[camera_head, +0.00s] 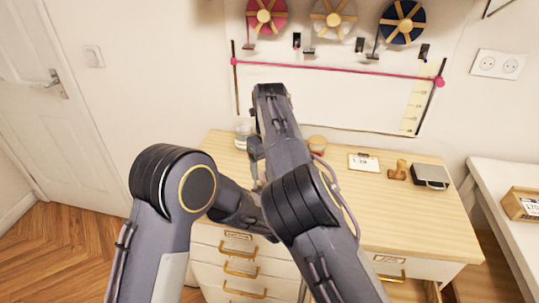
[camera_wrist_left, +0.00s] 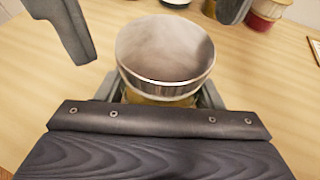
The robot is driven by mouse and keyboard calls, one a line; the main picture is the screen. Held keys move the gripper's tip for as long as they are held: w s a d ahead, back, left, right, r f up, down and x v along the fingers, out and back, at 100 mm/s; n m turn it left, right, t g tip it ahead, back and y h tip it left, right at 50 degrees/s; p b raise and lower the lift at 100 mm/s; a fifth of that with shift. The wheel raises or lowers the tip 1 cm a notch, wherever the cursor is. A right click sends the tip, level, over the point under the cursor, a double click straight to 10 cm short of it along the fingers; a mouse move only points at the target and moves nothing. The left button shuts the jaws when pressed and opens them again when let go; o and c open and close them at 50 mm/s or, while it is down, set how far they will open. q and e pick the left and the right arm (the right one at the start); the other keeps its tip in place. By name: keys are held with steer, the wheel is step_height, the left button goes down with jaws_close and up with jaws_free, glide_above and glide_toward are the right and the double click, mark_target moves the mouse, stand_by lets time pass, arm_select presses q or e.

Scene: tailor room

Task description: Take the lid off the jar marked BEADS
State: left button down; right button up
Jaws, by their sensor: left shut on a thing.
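In the left wrist view a jar with a broad silvery metal lid (camera_wrist_left: 165,48) stands in the middle. A strip of its yellowish body (camera_wrist_left: 160,99) shows under the lid; I cannot see a label. My left gripper (camera_wrist_left: 157,104) is shut on the jar body, below the lid, with grey fingers on both sides. Two dark grey fingers of my right gripper (camera_wrist_left: 150,32) stand apart on either side of the lid, with visible gaps. In the head view my arms hide this jar and most of both grippers.
A clear jar (camera_head: 243,130) stands at the desk's back left. A reddish jar (camera_head: 317,143) stands to its right and shows in the left wrist view (camera_wrist_left: 264,14). A clipboard (camera_head: 363,162), wooden stamp (camera_head: 398,170) and dark box (camera_head: 431,176) lie right. The desk front (camera_head: 420,225) is clear.

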steer(key=shift+f, duration=0.9)
steer(key=shift+c, duration=0.3)
steer(key=c, duration=0.9)
steer(key=n, duration=0.3)
steer(key=shift+c, duration=0.3)
steer(key=o, duration=1.1)
